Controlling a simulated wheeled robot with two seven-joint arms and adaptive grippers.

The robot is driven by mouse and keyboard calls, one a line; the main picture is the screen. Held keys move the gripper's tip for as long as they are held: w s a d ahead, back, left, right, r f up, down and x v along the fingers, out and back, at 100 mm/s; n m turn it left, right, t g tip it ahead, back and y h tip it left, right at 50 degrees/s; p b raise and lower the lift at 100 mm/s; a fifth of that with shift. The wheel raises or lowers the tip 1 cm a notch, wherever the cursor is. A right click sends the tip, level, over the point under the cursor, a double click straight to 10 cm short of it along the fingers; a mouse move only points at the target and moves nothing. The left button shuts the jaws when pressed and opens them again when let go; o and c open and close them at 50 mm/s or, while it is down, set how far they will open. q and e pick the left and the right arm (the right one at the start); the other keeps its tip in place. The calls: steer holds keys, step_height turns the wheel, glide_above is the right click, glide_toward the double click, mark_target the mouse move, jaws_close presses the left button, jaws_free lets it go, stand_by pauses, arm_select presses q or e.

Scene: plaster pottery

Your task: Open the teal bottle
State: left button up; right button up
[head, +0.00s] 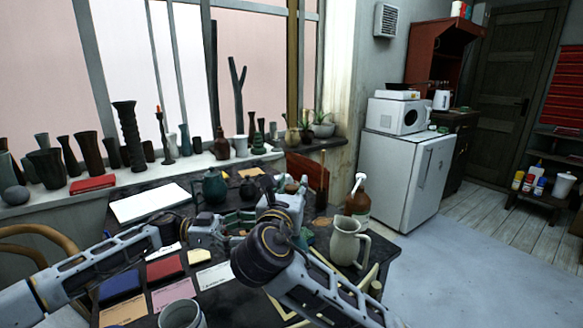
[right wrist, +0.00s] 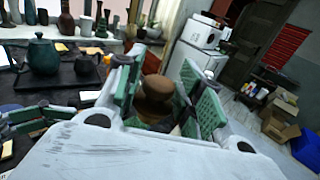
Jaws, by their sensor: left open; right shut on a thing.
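My right gripper (head: 291,198) is shut on a brown, round-topped, stopper-like thing (right wrist: 158,88). This thing sits between the green finger pads in the right wrist view, and its tan top shows in the head view (head: 292,187). Dark green shows just below it, but I cannot tell whether that is the teal bottle. No teal bottle shows clearly on the table; the arms hide much of that spot. My left gripper (head: 238,224) is open beside the right one, to its left. Its green pads also show at the left of the right wrist view (right wrist: 30,120).
A dark teal teapot (head: 214,187) stands behind the left gripper. A brown pump bottle (head: 358,203) and a cream jug (head: 348,243) stand right of the grippers. A grey mug (head: 181,314) and coloured cards lie in front. Several vases line the windowsill (head: 130,176).

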mark_target(292, 187)
steer(key=shift+r+p, duration=4)
steer(key=shift+r, duration=0.2)
steer(key=shift+r+p, duration=0.45)
steer(key=shift+p, duration=0.05)
